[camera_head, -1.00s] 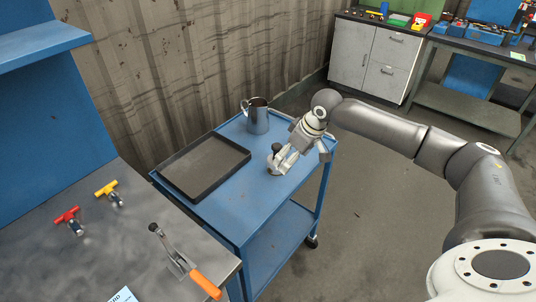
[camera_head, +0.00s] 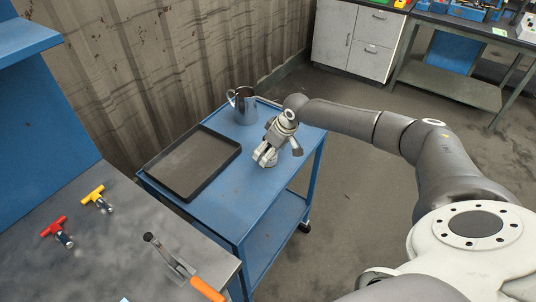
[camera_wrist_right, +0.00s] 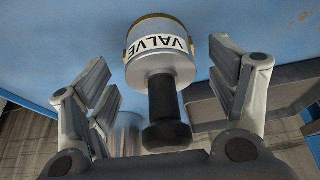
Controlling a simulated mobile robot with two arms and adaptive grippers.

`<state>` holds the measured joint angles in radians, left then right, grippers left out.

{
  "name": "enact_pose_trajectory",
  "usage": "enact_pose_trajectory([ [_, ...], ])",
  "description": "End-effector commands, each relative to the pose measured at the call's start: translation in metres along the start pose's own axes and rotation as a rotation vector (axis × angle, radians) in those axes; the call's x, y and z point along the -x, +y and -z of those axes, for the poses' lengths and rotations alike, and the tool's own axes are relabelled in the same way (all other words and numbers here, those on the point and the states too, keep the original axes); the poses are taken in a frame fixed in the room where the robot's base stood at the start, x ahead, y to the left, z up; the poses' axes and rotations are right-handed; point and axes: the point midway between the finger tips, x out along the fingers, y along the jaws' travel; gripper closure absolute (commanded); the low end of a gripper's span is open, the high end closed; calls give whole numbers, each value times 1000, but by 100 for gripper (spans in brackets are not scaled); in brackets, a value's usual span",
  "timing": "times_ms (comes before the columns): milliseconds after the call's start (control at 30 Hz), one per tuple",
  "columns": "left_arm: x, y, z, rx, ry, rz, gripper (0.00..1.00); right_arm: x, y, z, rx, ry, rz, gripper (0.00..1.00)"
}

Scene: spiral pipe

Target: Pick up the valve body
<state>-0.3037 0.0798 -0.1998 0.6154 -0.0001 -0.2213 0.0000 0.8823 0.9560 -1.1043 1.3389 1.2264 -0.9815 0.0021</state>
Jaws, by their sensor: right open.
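The valve body (camera_wrist_right: 160,58) is a white cylinder with a brass-coloured rim, black VALVE lettering and a black stem with a wider knob. In the wrist view it lies between the two spread fingers of my right gripper (camera_wrist_right: 162,75), with gaps on both sides. In the head view my right gripper (camera_head: 264,156) is low over the right part of the blue cart top (camera_head: 228,185). The gripper mostly hides the valve body there. My left gripper is not in view.
A dark tray (camera_head: 192,162) lies on the cart left of the gripper. A metal pitcher (camera_head: 245,108) stands behind it. The workbench at lower left holds a red-handled valve (camera_head: 56,229), a yellow-handled valve (camera_head: 97,198) and an orange-handled tool (camera_head: 190,275).

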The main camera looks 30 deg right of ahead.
Motion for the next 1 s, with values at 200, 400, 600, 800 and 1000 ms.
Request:
enact_pose_trajectory([
  [200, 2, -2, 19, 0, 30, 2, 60, -17, -1, 1, 0, 2, 1, 21],
  [400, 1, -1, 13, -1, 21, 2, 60, -17, 0, 1, 0, 2, 1, 21],
  [600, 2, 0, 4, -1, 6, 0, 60, -17, 0, 1, 0, 2, 1, 45],
  [800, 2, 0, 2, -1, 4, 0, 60, -17, 0, 1, 0, 2, 0, 71],
  [1000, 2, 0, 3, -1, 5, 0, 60, -16, 0, 3, 0, 6, 0, 85],
])
